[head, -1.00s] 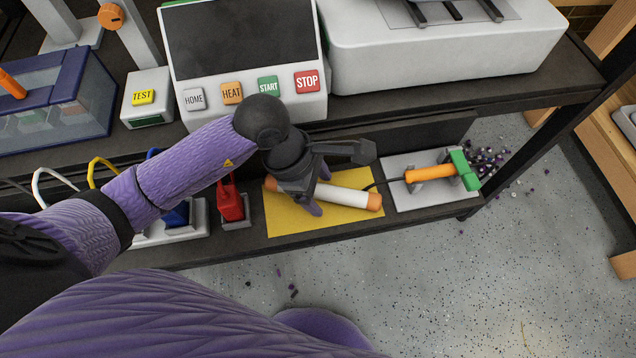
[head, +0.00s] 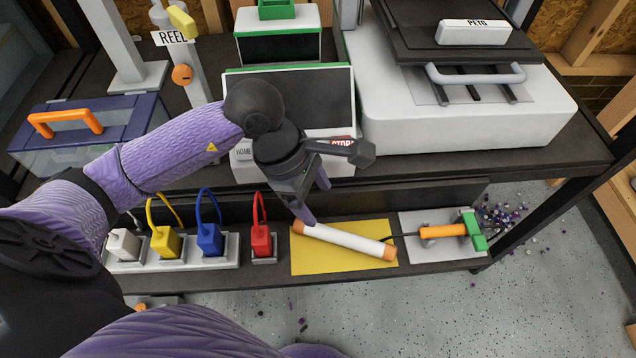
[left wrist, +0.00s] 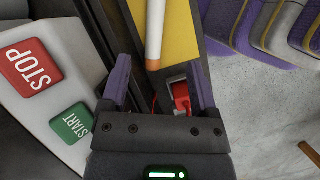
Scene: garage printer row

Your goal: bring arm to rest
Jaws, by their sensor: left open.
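My left gripper (head: 316,200) is open in front of the control panel (head: 300,95), above the lower shelf. In the head view its fingertips show above and near the left end of a white tube with orange ends (head: 345,241), which lies on a yellow mat (head: 330,266). In the left wrist view the two purple fingers (left wrist: 160,82) are spread apart with nothing held between them. The tube (left wrist: 154,35) shows beyond them, with a red plug (left wrist: 181,95) further down. My right gripper is not in view.
The STOP button (left wrist: 28,65) and START button (left wrist: 72,122) are close beside the gripper. Red (head: 261,240), blue (head: 210,238) and yellow (head: 165,242) plugs stand on the lower shelf. An orange-handled tool (head: 445,230) lies on the right. A large white printer (head: 460,120) stands above.

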